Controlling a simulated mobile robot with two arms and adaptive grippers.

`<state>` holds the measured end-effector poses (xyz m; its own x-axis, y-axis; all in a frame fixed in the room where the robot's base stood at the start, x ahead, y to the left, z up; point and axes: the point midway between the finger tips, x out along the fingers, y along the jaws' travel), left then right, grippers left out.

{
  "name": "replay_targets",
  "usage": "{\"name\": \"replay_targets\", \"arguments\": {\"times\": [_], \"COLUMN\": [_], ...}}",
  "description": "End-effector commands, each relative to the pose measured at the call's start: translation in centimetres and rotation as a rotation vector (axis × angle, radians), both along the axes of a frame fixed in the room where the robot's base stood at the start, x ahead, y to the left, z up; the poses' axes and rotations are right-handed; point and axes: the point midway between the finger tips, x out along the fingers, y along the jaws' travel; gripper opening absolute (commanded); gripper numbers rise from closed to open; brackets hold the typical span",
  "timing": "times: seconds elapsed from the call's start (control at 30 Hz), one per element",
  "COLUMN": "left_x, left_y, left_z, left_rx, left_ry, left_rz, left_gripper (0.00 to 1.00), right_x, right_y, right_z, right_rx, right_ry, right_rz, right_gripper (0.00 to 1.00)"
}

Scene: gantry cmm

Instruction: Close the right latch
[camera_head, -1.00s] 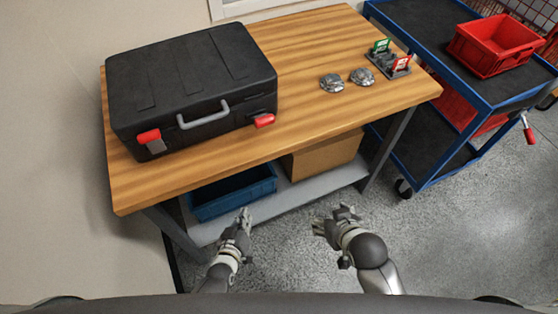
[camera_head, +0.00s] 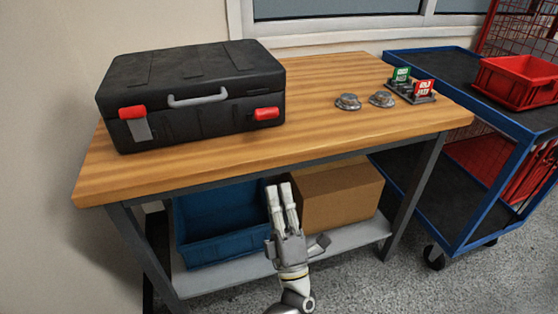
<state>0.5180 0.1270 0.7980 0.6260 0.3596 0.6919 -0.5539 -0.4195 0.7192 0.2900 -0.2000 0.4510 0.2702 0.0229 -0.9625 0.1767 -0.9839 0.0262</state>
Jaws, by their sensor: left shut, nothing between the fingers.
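A black case (camera_head: 190,85) lies shut on the wooden workbench, with a grey handle (camera_head: 198,98) on its front. The right latch (camera_head: 266,113) is a red tab near the front right corner; I cannot tell its exact position. The left latch (camera_head: 132,112) is a red tab with a grey plate (camera_head: 140,130) hanging below it. My left gripper (camera_head: 279,188) is shut and empty, fingers pointing up, in front of the bench's lower shelf. In the picture it is below the right latch and well apart from it. My right gripper is out of view.
The workbench (camera_head: 340,120) is clear right of the case, up to two metal parts (camera_head: 348,102) and a holder with green and red cards (camera_head: 412,92). A blue bin (camera_head: 215,225) and a cardboard box (camera_head: 340,195) stand underneath. A blue cart (camera_head: 455,240) stands at right.

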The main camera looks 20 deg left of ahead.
Motion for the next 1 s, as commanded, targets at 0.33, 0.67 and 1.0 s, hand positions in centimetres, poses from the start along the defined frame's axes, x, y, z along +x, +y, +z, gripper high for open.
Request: {"name": "replay_targets", "arguments": {"times": [0.33, 0.67, 1.0], "left_x": [0.6, 4.8, 7.5], "left_y": [1.4, 4.2, 5.9], "left_z": [2.0, 6.9, 9.9], "left_rx": [-0.049, -0.045, -0.045], "left_ry": [-0.052, -0.05, -0.046], "left_rz": [0.012, 0.012, 0.011], "left_gripper": [0.0, 0.0, 0.0], "right_x": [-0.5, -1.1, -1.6], "right_y": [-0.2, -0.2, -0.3], "right_z": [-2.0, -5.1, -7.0], "right_rx": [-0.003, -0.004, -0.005], "right_ry": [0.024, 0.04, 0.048], "right_rz": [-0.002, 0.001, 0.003], "right_gripper": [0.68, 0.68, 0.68]}}
